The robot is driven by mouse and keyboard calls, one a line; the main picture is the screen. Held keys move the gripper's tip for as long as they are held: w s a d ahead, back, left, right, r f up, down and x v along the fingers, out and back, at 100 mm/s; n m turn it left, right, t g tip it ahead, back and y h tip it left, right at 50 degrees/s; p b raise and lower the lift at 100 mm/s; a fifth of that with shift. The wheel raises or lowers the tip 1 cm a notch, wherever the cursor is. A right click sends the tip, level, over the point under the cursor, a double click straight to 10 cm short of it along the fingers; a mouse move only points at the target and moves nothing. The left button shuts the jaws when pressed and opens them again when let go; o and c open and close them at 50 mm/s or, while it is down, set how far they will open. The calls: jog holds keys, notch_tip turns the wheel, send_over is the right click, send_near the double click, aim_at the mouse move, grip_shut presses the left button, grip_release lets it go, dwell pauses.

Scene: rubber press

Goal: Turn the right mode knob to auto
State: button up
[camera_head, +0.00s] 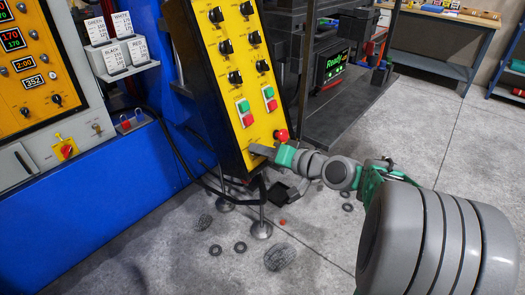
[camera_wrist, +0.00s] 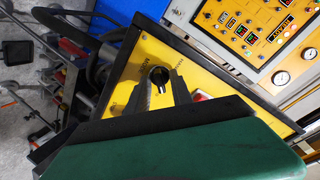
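The yellow control panel (camera_head: 232,84) stands tilted in the head view, with several black knobs in two columns above green and red buttons. My gripper (camera_head: 258,152) is at the panel's lower end, below the buttons. In the wrist view, a black knob (camera_wrist: 158,74) with a pale pointer line sits on the yellow plate (camera_wrist: 197,77). The fingertips of my gripper (camera_wrist: 160,83) are on either side of this knob. The fingers are apart, and I cannot tell whether they touch it. The printed labels around the knob are too small to read surely. In the head view my gripper hides this knob.
A red mushroom button (camera_head: 281,135) sticks out at the panel's lower right edge, close to my arm. A red button (camera_wrist: 203,97) is right of the fingers in the wrist view. A blue machine with a yellow display panel (camera_head: 30,65) stands at left. Dark rings lie on the floor.

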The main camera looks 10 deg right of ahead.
jog(key=shift+o, duration=0.2)
jog(key=v, duration=0.8)
jog(key=shift+w, duration=0.1)
jog(key=s+a+f+n+g+h+p, duration=0.3)
jog(key=s+a+g+h+p, duration=0.1)
jog(key=s+a+g+p, duration=0.15)
jog(key=s+d+g+h+p, duration=0.1)
jog(key=s+g+h+p, duration=0.2)
jog(key=s, duration=0.5)
jog(key=shift+s+r+g+h+p, duration=0.2)
jog(key=shift+r+g+h+p, duration=0.1)
jog(key=shift+r+g+h, duration=0.15)
dwell(0.7)
